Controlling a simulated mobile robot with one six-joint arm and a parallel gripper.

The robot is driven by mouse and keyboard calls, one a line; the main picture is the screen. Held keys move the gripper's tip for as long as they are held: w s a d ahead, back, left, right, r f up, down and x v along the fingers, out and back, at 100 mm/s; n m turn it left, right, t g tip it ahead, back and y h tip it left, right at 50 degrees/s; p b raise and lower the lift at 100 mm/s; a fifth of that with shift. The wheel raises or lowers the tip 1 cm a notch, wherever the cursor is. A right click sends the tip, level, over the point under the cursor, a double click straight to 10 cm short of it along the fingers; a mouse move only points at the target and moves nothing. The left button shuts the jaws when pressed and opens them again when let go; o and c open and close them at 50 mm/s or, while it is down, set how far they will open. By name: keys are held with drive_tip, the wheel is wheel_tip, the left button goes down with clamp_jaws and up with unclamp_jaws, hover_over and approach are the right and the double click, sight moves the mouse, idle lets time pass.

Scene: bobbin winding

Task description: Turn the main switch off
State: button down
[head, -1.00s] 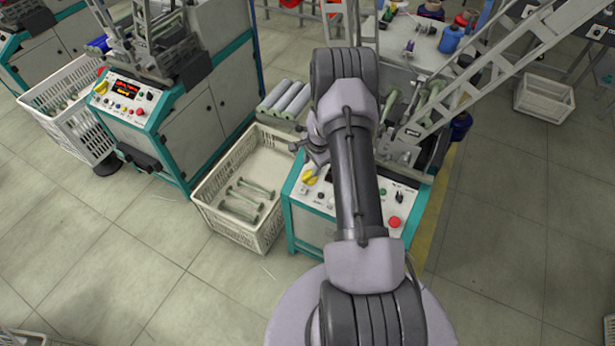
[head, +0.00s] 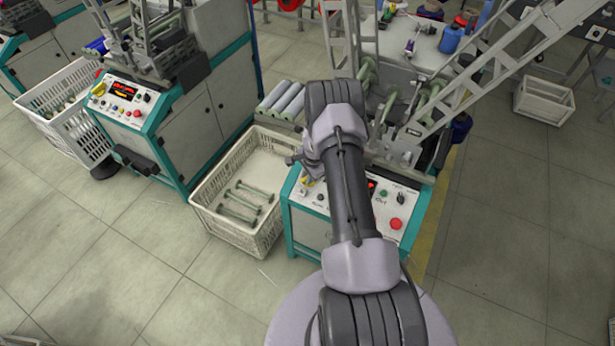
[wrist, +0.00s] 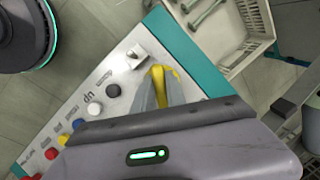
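The main switch is a yellow rotary handle (wrist: 159,73) on the white control panel of the near machine, at the end next to the teal edge. In the wrist view my gripper (wrist: 161,88) has its two grey fingers down at the handle, one on each side. Yellow fills the narrow space between them, so it looks shut on the handle. In the head view only a little of the yellow handle (head: 307,181) shows below my gripper (head: 301,166); my arm hides the rest.
The panel also carries a row of coloured buttons and a red button (head: 396,224). A white crate (head: 234,234) with green bobbins stands close left of the machine. A slanted metal frame (head: 470,75) rises at right. Grey rollers (head: 284,100) lie behind the crate.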

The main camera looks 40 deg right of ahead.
drive_tip(key=shift+n, duration=0.3)
drive_tip(key=n+g+b, duration=0.2)
drive_tip(key=n+b, duration=0.1)
drive_tip(key=n, duration=0.1)
drive_tip(key=shift+w+f+n+b, duration=0.1)
drive_tip(key=shift+f+n+b, duration=0.05)
drive_tip(key=shift+n+b, duration=0.2)
drive_tip(key=n+g+h+b, duration=0.1)
drive_tip(key=n, duration=0.2)
drive_tip(key=shift+b, duration=0.35)
drive_tip(key=shift+n+g+h+b, duration=0.3)
drive_tip(key=shift+n+g+b, duration=0.2)
drive_tip(key=shift+n, duration=0.75)
drive_tip(key=c, duration=1.4)
unclamp_jaws()
drive_tip(key=shift+o, duration=0.2)
drive_tip(key=shift+r, duration=0.2)
